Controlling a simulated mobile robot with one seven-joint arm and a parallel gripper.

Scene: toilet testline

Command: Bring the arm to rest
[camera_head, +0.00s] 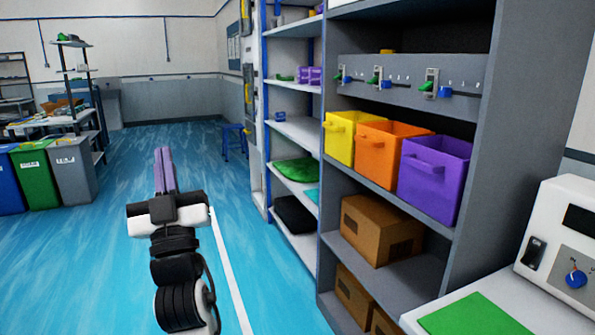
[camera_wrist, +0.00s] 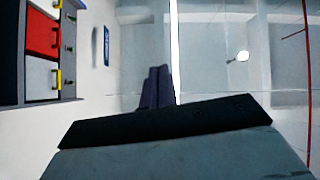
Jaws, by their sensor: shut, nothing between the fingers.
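My gripper (camera_head: 165,168) is at the end of my arm, in the left-centre of the head view. Its two purple fingers lie together, shut with nothing between them, and point up and away over the blue floor. The arm is out in open air, left of the shelving, and touches nothing that I can see. In the wrist view the shut fingers (camera_wrist: 156,88) show dark at the middle, in front of a pale wall.
A grey shelf unit (camera_head: 483,130) with yellow (camera_head: 340,135), orange (camera_head: 378,148) and purple bins (camera_head: 430,180) stands at right. A white machine (camera_head: 560,240) is at lower right. Blue, green and grey waste bins (camera_head: 72,168) stand at left. The floor (camera_head: 90,270) between is clear.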

